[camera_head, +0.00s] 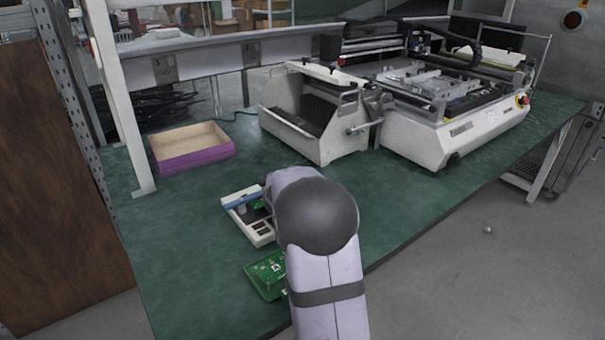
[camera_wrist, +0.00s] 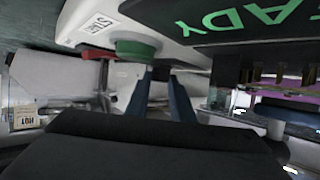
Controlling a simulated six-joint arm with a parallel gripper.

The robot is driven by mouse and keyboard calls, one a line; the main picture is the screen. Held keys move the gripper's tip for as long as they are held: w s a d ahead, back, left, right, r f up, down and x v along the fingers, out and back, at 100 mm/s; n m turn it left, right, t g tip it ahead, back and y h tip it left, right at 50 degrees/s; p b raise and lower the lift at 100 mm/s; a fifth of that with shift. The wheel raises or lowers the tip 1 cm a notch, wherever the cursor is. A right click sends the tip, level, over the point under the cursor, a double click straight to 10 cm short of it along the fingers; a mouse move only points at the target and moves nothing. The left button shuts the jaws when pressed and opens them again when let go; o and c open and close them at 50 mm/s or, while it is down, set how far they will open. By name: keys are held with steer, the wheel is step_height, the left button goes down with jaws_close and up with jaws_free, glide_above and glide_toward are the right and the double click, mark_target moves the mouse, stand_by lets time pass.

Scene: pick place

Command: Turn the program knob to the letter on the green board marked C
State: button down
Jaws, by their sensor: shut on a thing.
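A white device (camera_head: 262,234) with a blue strip (camera_head: 244,197) stands on the bench, partly hidden by my arm. The wrist view shows its panel (camera_wrist: 85,22) upside down, with a dark screen (camera_wrist: 230,20) reading READY and a green button (camera_wrist: 138,48) by a START label. My gripper (camera_wrist: 163,74) has its two fingers close together on a small dark part just below the panel's edge in the picture. This seems to be the program knob, mostly hidden. A green board (camera_head: 264,277) with a small white letter, too small to read surely, lies in front of the device.
A purple-sided open box (camera_head: 190,161) sits at the back left. White machines (camera_head: 318,120) stand along the back of the green bench (camera_head: 185,255). The bench left of the device is clear. A red part (camera_wrist: 97,53) is beside the green button.

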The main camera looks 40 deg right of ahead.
steer(key=shift+f, duration=0.1)
steer(key=c, duration=1.5)
jaws_free()
steer(key=shift+c, duration=0.2)
steer(key=shift+s+a, duration=0.1)
steer(key=shift+s+a+r, duration=0.15)
steer(key=shift+a+r, duration=0.1)
steer(key=shift+r, duration=0.05)
steer(key=shift+p+v, duration=0.7)
steer(key=shift+v, duration=2.5)
steer(key=shift+s, duration=0.1)
